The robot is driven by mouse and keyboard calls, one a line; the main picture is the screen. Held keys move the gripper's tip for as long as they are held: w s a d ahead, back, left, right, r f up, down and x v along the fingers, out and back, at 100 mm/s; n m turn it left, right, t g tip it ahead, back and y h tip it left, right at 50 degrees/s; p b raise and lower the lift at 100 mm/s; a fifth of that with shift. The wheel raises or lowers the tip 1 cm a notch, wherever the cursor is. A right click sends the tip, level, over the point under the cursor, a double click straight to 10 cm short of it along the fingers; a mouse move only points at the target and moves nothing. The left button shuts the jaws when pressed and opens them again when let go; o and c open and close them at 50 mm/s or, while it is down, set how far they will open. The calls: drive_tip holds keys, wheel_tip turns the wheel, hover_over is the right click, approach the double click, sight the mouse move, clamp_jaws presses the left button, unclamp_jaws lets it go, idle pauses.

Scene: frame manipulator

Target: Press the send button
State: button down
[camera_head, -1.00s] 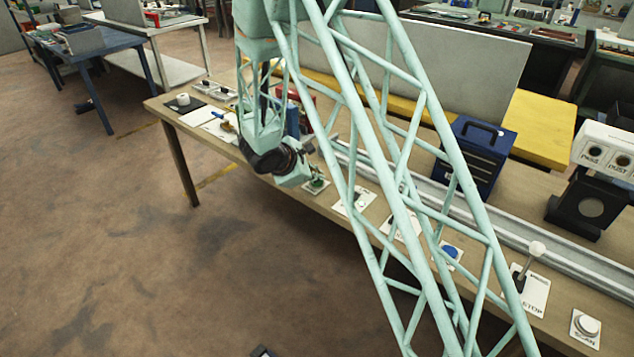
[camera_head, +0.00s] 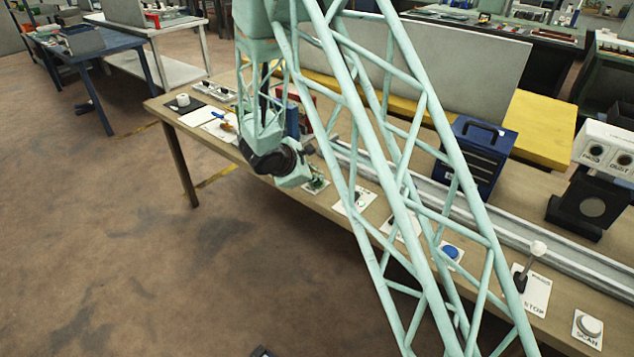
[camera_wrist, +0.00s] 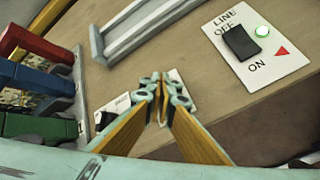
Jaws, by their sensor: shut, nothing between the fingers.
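My gripper (camera_wrist: 162,92) is shut and empty in the wrist view, its fingertips pressed together in front of a white plate (camera_wrist: 181,88). The fingers hide most of that plate, so I cannot read a label or see a button on it. In the head view my wrist hangs low over the bench, beside a white plate with a green part (camera_head: 317,184), which it partly covers. A blue button (camera_head: 450,252) sits on another plate further right. I cannot make out the word SEND on any plate, nor whether the fingertips touch anything.
The wrist view shows a LINE rocker switch (camera_wrist: 241,42) with a lit green lamp, a metal rail (camera_wrist: 150,25), and red, blue and green blocks at left. In the head view, a STOP lever (camera_head: 531,265) and a SCAN button (camera_head: 590,325) stand at the right.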

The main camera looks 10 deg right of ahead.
drive_tip(key=shift+r, duration=0.1)
idle(0.5)
drive_tip(key=shift+r, duration=0.7)
drive_tip(key=shift+r, duration=0.1)
